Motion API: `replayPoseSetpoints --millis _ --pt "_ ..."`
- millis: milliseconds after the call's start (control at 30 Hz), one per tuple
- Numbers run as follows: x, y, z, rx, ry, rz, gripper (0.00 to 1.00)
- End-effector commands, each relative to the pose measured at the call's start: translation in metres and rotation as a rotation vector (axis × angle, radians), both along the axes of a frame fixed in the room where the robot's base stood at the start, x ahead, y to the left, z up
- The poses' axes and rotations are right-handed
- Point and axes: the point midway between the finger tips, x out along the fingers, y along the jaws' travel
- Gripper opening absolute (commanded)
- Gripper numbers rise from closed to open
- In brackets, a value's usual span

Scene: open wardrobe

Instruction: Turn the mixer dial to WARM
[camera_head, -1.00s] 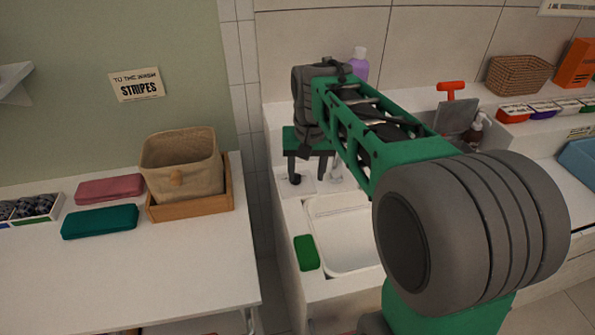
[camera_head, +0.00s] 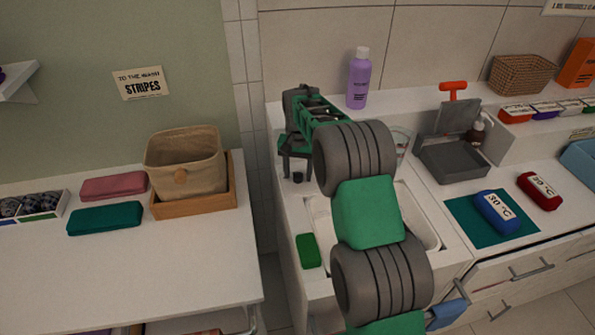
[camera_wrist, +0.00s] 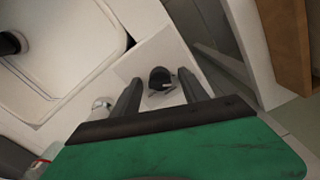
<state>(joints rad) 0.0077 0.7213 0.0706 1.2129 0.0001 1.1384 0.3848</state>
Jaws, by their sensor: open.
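The mixer dial (camera_wrist: 160,77) is a small black knob on a square white panel in the wrist view. Marks beside it are too small to read. My gripper (camera_wrist: 159,82) is open, its two dark fingers pointing toward the dial, which shows between the fingertips. I cannot tell how far the fingers are from the dial or whether they touch it. In the head view my gripper (camera_head: 297,170) is above the back left corner of the sink counter, partly hidden by my arm. The WARM mark cannot be made out.
The white sink basin (camera_head: 318,225) lies right of the panel, with a green soap bar (camera_head: 308,251) on its front left edge. A purple bottle (camera_head: 359,80) stands on the ledge behind. A gap separates the counter from the left table (camera_head: 180,260).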

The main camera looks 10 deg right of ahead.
Motion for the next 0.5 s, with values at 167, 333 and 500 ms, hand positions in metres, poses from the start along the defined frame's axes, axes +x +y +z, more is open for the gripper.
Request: replayPoseSetpoints --millis 167,333,500 --pt "0.0003 -0.0001 -0.0011 0.001 -0.001 0.000 0.52" --pt "0.0003 -0.0003 -0.0009 0.001 -0.001 0.000 0.42" --pt "0.0003 -0.0004 -0.0007 0.001 -0.001 0.000 0.28"
